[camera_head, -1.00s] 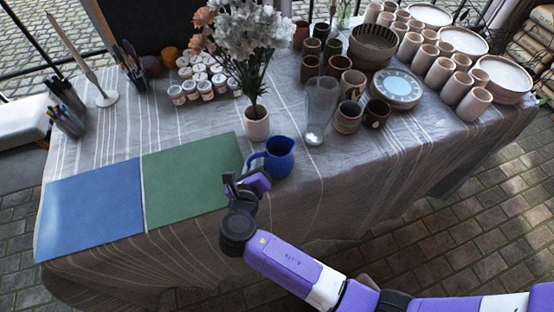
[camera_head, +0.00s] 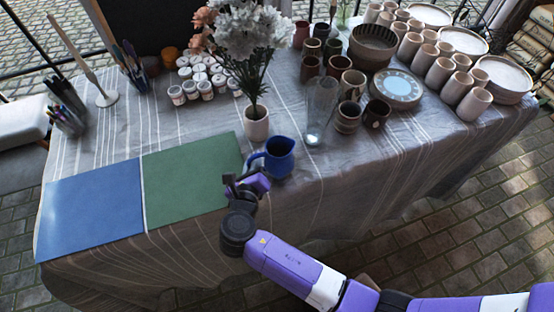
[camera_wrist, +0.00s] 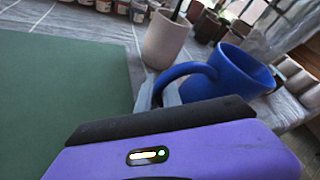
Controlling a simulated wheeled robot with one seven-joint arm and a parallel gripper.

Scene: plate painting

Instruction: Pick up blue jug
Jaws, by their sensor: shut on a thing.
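The blue jug (camera_head: 279,157) stands upright on the cloth-covered table near its front edge, its handle towards the left. It also shows in the wrist view (camera_wrist: 232,75), with the handle reaching down behind my gripper's purple body. My gripper (camera_head: 247,181) is at the handle side of the jug, over the right edge of the green mat. It is shut on the jug's handle (camera_wrist: 172,76); the fingertips are partly hidden behind the gripper body in the wrist view.
A white flower pot (camera_head: 256,125) stands just behind the jug. A clear glass vase (camera_head: 319,112) stands to its right. The green mat (camera_head: 188,178) and blue mat (camera_head: 90,212) lie flat to the left. Several cups and plates fill the back right.

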